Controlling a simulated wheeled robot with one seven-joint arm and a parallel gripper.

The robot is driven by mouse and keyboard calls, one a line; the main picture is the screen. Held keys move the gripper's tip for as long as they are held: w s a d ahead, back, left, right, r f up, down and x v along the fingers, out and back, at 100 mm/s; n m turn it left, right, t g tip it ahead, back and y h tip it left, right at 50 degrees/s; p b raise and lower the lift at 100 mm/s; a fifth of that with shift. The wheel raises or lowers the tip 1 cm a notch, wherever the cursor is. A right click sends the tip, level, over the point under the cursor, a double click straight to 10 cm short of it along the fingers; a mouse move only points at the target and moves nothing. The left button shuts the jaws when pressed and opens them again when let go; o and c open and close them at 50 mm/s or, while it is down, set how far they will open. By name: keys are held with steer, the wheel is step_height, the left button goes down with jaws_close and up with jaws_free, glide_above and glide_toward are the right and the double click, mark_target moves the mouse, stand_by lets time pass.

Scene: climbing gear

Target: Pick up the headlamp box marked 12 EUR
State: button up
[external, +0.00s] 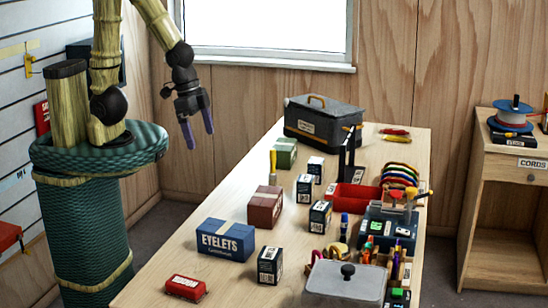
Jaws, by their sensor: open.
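Several small dark boxes with white labels stand on the wooden table: one near the front (270,265), one mid-table (320,216), and two farther back (304,188) and (316,169). They could be the headlamp boxes, but their print is too small to read, so I cannot tell which is marked 12 EUR. My gripper (198,138) is open and empty, its purple fingers pointing down. It hangs to the left of the table, above table height and apart from all the boxes.
A blue EYELETS box (226,241), a maroon box (265,207), a green box (284,153) and a red pouch (186,288) stand near the dark boxes. A grey case (318,124) is at the back. Trays and tools crowd the right side. The table's left strip is clear.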

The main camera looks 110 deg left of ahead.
steer(key=c, duration=0.7)
steer(key=shift+w, duration=0.1)
steer(key=w+d+f+n+h+b, duration=0.2)
steer(key=w+f+n+h, duration=0.2)
steer(key=w+n, duration=0.2)
steer(key=w+d+f+n+g+h+b, duration=0.1)
steer(key=w+d+f+n+h+b, duration=0.2)
steer(key=w, duration=0.8)
steer(key=w+d+f+n+g+h+b, duration=0.1)
steer(key=w+d+f+n+h+b, duration=0.2)
steer(key=w+n, duration=0.6)
steer(key=shift+d+f+h, duration=0.2)
steer(key=shift+f+h, duration=1.2)
steer(key=shift+h, duration=0.4)
